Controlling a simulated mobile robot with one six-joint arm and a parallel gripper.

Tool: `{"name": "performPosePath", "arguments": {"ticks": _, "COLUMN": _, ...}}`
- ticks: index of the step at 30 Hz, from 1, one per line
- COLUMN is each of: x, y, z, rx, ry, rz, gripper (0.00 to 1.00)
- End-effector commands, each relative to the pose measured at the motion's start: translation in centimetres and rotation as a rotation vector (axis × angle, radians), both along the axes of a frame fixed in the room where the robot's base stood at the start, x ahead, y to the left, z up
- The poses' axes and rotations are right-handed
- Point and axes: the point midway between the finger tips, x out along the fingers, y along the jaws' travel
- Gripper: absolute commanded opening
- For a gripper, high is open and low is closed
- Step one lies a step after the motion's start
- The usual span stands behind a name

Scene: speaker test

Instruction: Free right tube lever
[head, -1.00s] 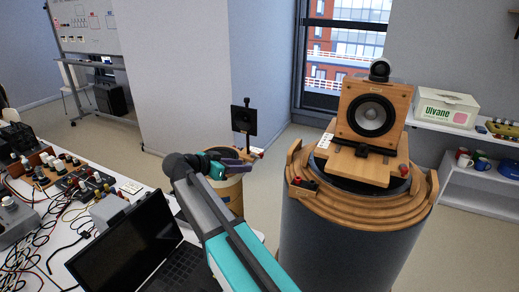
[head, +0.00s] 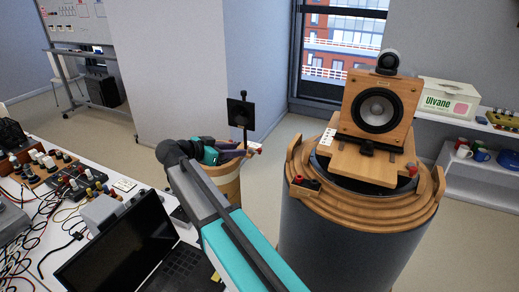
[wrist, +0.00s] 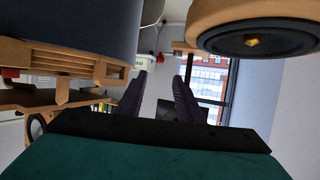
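My gripper (head: 238,153) is at the end of the teal arm, beside a smaller wooden tube (head: 226,186) in the head view. In the wrist view its two dark fingers (wrist: 158,93) are apart with nothing between them. A small red knob (wrist: 160,58) shows in the gap beyond the tips; a red knob (head: 259,150) also shows just past the gripper in the head view. A large grey tube (head: 340,250) with wooden rings carries a wooden speaker (head: 401,119). It has a red-tipped lever (head: 411,169) at right and a red piece (head: 300,180) at front left.
A black panel (head: 240,112) on a stand rises behind the gripper. A laptop (head: 120,240) and cable-strewn equipment fill the table at left. A shelf (head: 455,190) with mugs and a white box (head: 449,97) stands at right. A narrow gap separates the two tubes.

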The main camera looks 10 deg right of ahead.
Motion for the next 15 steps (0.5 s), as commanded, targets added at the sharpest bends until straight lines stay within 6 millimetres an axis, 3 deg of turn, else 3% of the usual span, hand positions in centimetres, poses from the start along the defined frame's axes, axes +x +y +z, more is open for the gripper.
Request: {"name": "performPosePath", "arguments": {"ticks": 15, "x": 3.2, "y": -5.2, "z": -2.3, "rx": -0.001, "ry": 0.002, "rz": -0.002, "gripper": 0.33}}
